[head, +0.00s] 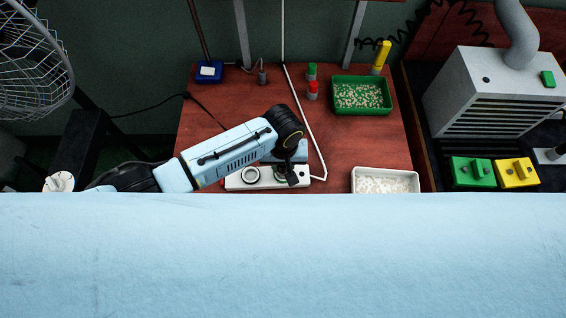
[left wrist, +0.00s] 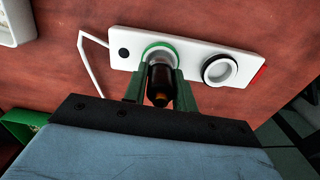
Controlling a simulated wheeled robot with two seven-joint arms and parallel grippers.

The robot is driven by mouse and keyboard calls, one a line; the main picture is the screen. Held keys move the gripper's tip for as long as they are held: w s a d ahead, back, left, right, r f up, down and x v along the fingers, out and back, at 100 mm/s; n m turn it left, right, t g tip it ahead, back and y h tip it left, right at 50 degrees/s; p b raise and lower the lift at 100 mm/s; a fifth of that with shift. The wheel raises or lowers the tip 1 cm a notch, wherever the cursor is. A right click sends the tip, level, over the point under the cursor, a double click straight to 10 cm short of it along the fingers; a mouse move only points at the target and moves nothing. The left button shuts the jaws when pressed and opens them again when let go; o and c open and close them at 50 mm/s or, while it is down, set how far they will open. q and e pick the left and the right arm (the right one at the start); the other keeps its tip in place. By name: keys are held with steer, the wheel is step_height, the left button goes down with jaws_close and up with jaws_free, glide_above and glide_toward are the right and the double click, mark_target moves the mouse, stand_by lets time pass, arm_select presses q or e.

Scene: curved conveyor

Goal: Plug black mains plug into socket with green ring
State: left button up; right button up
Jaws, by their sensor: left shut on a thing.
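A white socket strip (head: 235,182) lies on the red-brown table in the head view; it also shows in the left wrist view (left wrist: 193,57). It has a socket with a green ring (left wrist: 160,49) and a socket with a black ring (left wrist: 219,69). My left gripper (left wrist: 160,92) is shut on the black mains plug (left wrist: 160,80), with one finger on each side. The plug is lined up over the green-ringed socket and hides its middle. I cannot tell how deep it sits. In the head view my left gripper (head: 290,172) points down at the strip. My right gripper is not in view.
A white tray (head: 385,173) stands right of the strip. A white cable (head: 306,120) runs to the strip. A pale blue surface fills the front.

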arm_select(q)
steer(key=shift+f+b, duration=0.4)
steer(key=shift+f, duration=0.25)
steer(key=o, duration=1.1)
step_height(320, 180, up, 13)
steer(key=shift+r+p, duration=0.15)
steer(key=shift+p, duration=1)
